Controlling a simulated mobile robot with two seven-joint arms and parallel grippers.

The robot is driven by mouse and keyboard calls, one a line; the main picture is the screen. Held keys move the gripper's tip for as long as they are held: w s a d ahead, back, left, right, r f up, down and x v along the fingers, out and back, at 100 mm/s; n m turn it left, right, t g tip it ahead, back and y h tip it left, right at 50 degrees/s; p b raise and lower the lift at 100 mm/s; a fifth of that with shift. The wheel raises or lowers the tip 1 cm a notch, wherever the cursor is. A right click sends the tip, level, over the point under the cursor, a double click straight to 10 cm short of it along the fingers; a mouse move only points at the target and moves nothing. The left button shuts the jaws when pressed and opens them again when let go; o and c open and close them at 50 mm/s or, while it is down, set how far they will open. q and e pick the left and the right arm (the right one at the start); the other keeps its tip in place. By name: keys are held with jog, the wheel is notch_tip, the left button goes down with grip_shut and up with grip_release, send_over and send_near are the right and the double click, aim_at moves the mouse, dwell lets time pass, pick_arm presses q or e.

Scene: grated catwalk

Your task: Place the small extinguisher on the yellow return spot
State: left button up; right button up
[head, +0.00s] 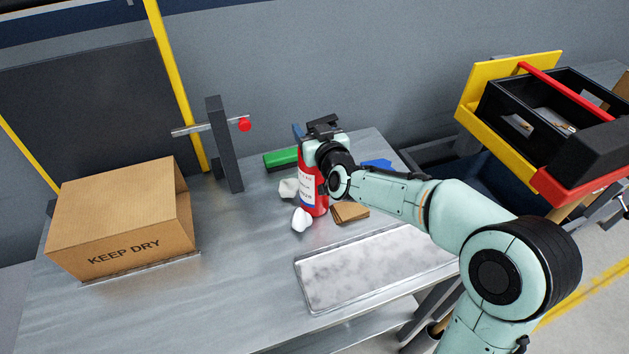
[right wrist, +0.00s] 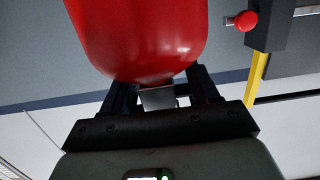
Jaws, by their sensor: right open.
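The small extinguisher (head: 308,192) is a red cylinder with a pale label, standing upright on the metal bench. Its rounded red body (right wrist: 140,38) fills the upper left of the right wrist view. My right gripper (head: 322,150) is at its upper part, and in the head view it hides the top of the extinguisher. In the right wrist view my right gripper (right wrist: 160,90) is open, with a dark finger on either side of the red body's near end. Whether the fingers touch it I cannot tell. I see no yellow return spot on the bench. My left gripper is out of view.
White crumpled pieces (head: 301,219), a brown folded piece (head: 349,212) and a green block (head: 281,157) lie close by. A marbled tray (head: 365,270) is in front. A cardboard box (head: 125,218) and a dark post (head: 224,145) stand left. The bench's front left is clear.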

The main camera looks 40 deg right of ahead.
grip_shut()
dwell(1.4)
jog(key=shift+w+r, duration=0.1)
jog(key=shift+r, duration=0.25)
